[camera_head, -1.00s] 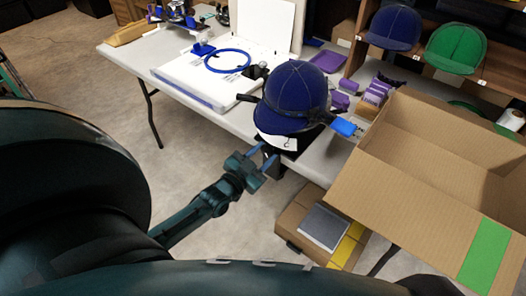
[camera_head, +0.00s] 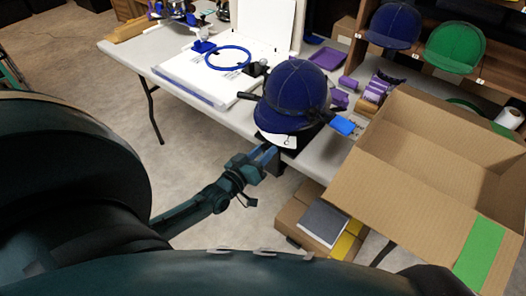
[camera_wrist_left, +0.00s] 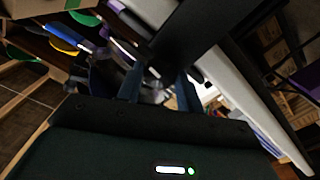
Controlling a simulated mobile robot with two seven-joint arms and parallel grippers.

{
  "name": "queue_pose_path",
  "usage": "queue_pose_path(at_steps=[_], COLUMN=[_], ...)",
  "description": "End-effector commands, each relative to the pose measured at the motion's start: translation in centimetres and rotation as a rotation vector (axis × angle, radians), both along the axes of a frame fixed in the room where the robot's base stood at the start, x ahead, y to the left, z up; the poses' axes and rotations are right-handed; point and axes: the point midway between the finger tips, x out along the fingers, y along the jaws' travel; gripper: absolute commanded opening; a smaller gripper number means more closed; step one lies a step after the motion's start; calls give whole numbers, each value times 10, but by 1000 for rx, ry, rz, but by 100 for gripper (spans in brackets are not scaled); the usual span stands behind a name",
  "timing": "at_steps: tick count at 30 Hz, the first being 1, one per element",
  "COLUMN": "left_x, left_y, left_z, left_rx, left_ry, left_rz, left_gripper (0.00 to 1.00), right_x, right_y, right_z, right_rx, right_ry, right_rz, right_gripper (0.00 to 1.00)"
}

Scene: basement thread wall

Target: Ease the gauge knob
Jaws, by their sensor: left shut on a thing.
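A dark blue cap (camera_head: 293,95) sits on a dark stand at the front edge of the table, with a white tag (camera_head: 278,140) below its brim. The cap stand's dark lower part (camera_head: 275,163) hangs by the table edge. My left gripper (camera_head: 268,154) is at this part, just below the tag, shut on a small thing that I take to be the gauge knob. The knob itself is hidden by the fingers. In the left wrist view both fingers (camera_wrist_left: 160,80) reach up to a dark block (camera_wrist_left: 192,28). My right gripper is not in view.
The table (camera_head: 228,116) holds a white board with a blue ring (camera_head: 228,60) and purple rolls (camera_head: 349,83). An open cardboard box (camera_head: 420,150) stands close on the right. A lower box with a grey book (camera_head: 323,223) is under the table edge.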

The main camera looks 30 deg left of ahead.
Motion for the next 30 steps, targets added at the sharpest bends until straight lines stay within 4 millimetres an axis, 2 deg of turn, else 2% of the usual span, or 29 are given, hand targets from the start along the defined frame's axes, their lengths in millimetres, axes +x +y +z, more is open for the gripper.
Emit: queue_pose_path(at_steps=[9,22,23,30], left_x=[0,0,0,0], left_y=[0,0,0,0], left_z=[0,0,0,0], left_rx=[-79,-86,-86,-86], left_ry=[6,7,7,7], left_rz=[-1,0,0,0], left_gripper=[14,14,38,57], right_x=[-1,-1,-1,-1], right_y=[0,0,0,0], right_z=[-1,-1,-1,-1], right_rx=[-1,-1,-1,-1], right_ry=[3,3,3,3], right_rz=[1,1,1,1], right_gripper=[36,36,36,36])
